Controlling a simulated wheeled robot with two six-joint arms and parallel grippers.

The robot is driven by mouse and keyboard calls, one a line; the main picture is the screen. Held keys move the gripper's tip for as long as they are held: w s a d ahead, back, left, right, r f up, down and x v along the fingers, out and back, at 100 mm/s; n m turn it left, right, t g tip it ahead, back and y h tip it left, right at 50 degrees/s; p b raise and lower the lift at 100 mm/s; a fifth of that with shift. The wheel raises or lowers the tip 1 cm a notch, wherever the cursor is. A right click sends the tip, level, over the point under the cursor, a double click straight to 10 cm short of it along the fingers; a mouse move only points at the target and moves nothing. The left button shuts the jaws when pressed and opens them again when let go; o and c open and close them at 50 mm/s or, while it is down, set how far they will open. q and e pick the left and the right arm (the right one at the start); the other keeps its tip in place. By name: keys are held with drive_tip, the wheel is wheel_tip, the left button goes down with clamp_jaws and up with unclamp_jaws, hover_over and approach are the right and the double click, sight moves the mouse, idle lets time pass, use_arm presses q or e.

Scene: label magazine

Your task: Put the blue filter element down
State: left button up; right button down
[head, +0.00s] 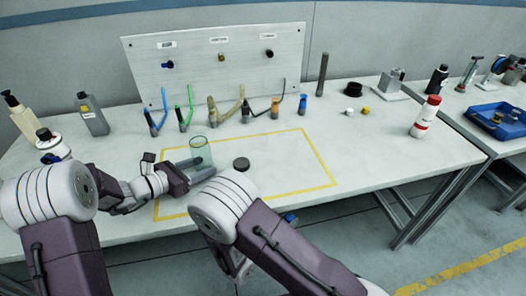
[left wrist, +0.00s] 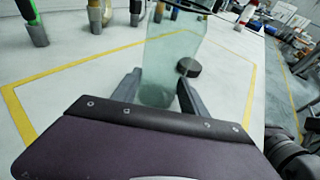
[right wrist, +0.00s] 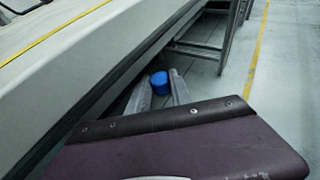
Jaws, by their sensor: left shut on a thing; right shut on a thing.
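The blue filter element (right wrist: 159,83) is between the fingers of my right gripper (right wrist: 161,92), which is shut on it. In the right wrist view it is in front of the table's edge, above the floor. In the head view a small piece of blue (head: 290,217) shows at the table's front edge; my right arm hides most of that gripper. My left gripper (head: 203,168) is shut on a clear greenish cylinder (head: 198,147), which stands upright inside the yellow outline. The cylinder also shows between the fingers in the left wrist view (left wrist: 165,65).
A dark round cap (head: 241,163) lies right of the cylinder, inside the yellow outline (head: 318,158). Several coloured tools stand behind it before an upright panel (head: 215,60). A red-and-white bottle (head: 425,116) stands at the right. The right part of the outlined area is clear.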

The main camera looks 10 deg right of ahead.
sight(289, 204)
drive_tip(key=s+d+r+m+g+h, duration=0.1)
drive_tip(key=s+d+r, duration=0.15)
drive_tip(key=r, duration=0.45)
drive_tip(key=s+d+r+m+g, duration=0.1)
drive_tip(key=s+d+r+m, duration=0.1)
drive_tip(key=s+r, duration=0.35)
drive_tip(key=w+a+n, duration=0.1)
drive_tip(key=w, duration=0.1)
drive_tip(key=w+a+n+t, duration=0.1)
drive_tip(key=w+a, duration=0.1)
drive_tip(key=w, duration=0.1)
drive_tip(key=w+a+t, duration=0.1)
drive_tip(key=w+a, duration=0.1)
drive_tip(key=shift+w+r+n+y, duration=0.2)
drive_tip(key=shift+r+n+y, duration=0.15)
drive_tip(key=shift+n+y, duration=0.05)
drive_tip(key=w+a+n+t, duration=0.1)
drive_tip(key=w+a, duration=0.1)
drive_tip(key=w+a+r+n+t+y, duration=0.1)
drive_tip(key=w+a, duration=0.1)
drive_tip(key=shift+w+a+r+y, duration=0.15)
drive_tip(key=shift+a+y, duration=0.15)
drive_tip(key=w+a+r+n+t+y, duration=0.3)
drive_tip(key=w+a+r+n+y, duration=0.25)
drive_tip(key=a+r, duration=0.35)
drive_tip(key=shift+m+h, duration=0.25)
drive_tip(key=f, duration=1)
drive_tip(key=shift+w+a+f, duration=0.1)
drive_tip(key=shift+w+f, duration=0.1)
drive_tip(key=shift+f, duration=0.1)
